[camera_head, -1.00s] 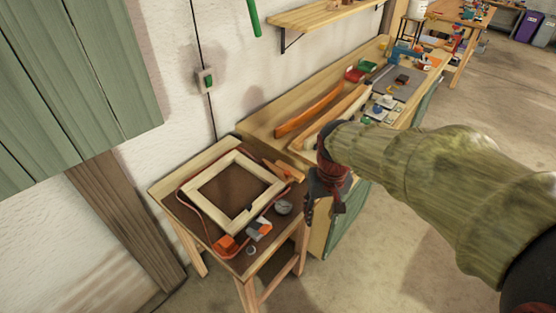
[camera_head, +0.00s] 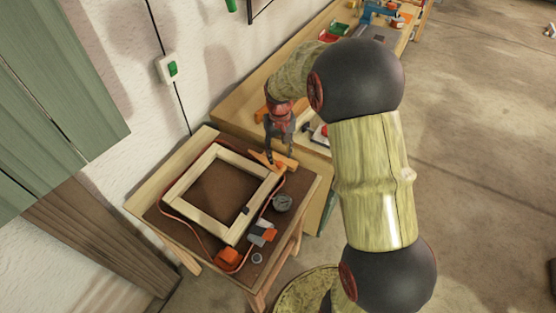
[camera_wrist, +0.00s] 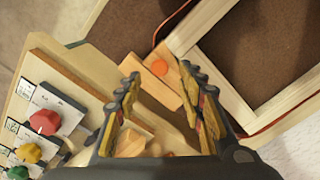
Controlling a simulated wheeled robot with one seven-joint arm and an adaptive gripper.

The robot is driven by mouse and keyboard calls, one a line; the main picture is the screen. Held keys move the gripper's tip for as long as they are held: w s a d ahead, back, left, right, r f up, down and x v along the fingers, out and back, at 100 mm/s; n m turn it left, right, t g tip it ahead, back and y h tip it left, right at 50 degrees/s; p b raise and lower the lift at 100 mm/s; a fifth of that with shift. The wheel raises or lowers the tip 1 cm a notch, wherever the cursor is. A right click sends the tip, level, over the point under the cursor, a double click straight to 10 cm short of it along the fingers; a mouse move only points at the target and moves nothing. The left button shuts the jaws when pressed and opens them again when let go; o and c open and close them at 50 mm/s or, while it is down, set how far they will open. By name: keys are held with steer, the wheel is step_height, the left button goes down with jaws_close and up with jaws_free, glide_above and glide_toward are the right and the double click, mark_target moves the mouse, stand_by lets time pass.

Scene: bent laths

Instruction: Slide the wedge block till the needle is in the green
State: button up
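Contact cannot be told.
Orange and grey parts (camera_head: 227,257) lie at the board's front corner. A small panel with red, yellow and green knobs (camera_wrist: 43,122) is beside my gripper. A longer bench (camera_head: 228,120) with tools stands behind. A wall is at the left.

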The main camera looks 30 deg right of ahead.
mark_target(280, 163)
steer(key=shift+f+b, duration=0.35)
steer(key=shift+f, duration=1.65)
steer(key=shift+c, duration=0.2)
jaws_close()
